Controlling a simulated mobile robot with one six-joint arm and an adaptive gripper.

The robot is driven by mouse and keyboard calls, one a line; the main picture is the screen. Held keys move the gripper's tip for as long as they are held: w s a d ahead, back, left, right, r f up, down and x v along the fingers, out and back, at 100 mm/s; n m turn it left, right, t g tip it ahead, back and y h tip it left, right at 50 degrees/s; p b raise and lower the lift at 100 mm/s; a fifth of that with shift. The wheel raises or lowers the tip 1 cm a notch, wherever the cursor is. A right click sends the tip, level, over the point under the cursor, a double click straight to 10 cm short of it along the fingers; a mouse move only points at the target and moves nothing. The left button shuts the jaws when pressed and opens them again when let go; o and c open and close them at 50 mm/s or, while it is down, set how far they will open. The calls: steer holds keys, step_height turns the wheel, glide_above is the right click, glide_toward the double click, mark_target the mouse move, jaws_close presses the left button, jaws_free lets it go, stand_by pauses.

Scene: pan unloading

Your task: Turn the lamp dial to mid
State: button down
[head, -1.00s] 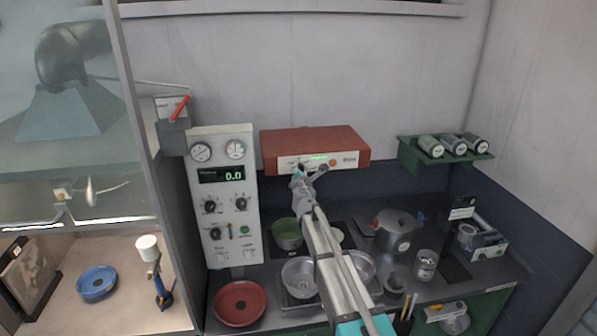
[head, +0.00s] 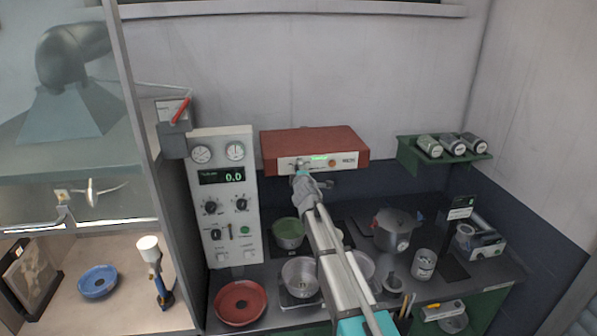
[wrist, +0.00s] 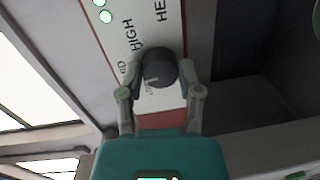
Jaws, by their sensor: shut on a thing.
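The lamp is a red box (head: 318,142) on the back wall with a pale front panel (head: 347,161) and a green lit display. In the wrist view its dark round dial (wrist: 160,72) sits on the pale panel, beside the printed word HIGH. A short white mark shows at the dial's lower left; which setting it points to I cannot tell. My gripper (wrist: 160,78) has one finger on either side of the dial and is shut on it. In the head view my gripper (head: 301,180) is at the panel's left part and hides most of the dial.
A control cabinet (head: 224,220) with gauges and knobs stands left of the lamp. A green shelf (head: 445,158) with several cans is at the right. Pots, including a lidded pot (head: 393,229), and a red plate (head: 240,302) stand on the counter below.

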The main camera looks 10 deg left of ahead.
steer(key=shift+m, duration=0.6)
steer(key=shift+c, duration=1.3)
jaws_free()
steer(key=shift+d+f, duration=0.1)
